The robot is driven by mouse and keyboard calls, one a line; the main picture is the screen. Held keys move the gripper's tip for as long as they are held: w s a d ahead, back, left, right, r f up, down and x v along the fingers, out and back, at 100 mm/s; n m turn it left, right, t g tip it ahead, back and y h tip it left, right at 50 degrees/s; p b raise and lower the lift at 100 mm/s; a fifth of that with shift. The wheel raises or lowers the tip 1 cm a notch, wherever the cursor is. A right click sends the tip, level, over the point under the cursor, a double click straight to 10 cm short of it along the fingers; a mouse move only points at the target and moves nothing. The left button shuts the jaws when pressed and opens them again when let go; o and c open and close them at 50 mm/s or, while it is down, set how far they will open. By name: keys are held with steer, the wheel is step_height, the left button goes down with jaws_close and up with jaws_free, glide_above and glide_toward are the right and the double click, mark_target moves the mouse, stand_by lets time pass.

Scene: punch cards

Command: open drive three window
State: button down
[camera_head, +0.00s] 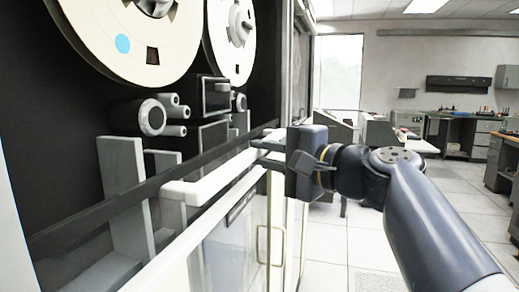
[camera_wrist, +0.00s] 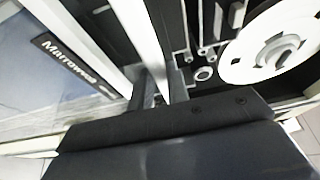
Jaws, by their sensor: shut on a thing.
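The tape drive's window is a glass pane (camera_head: 225,245) with a white top rail (camera_head: 205,182). The rail stands below the reels, and the drive's dark interior (camera_head: 60,165) is exposed above it. My gripper (camera_head: 264,152) is at the right end of the rail, shut on it. In the wrist view my gripper (camera_wrist: 158,92) has one finger on each side of the white rail (camera_wrist: 136,35). The pane's far lower part is cut off. I see no number on the drive.
Two cream tape reels (camera_head: 135,40) sit in the drive above rollers (camera_head: 150,117). A dark label strip (camera_wrist: 75,65) shows beside the rail. Desks (camera_head: 455,130) stand back right, with clear tiled floor (camera_head: 370,250) between.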

steer(key=shift+f+b, duration=1.45)
steer(key=shift+f, duration=0.9)
steer(key=c, duration=1.4)
jaws_free()
steer(key=shift+o, duration=0.2)
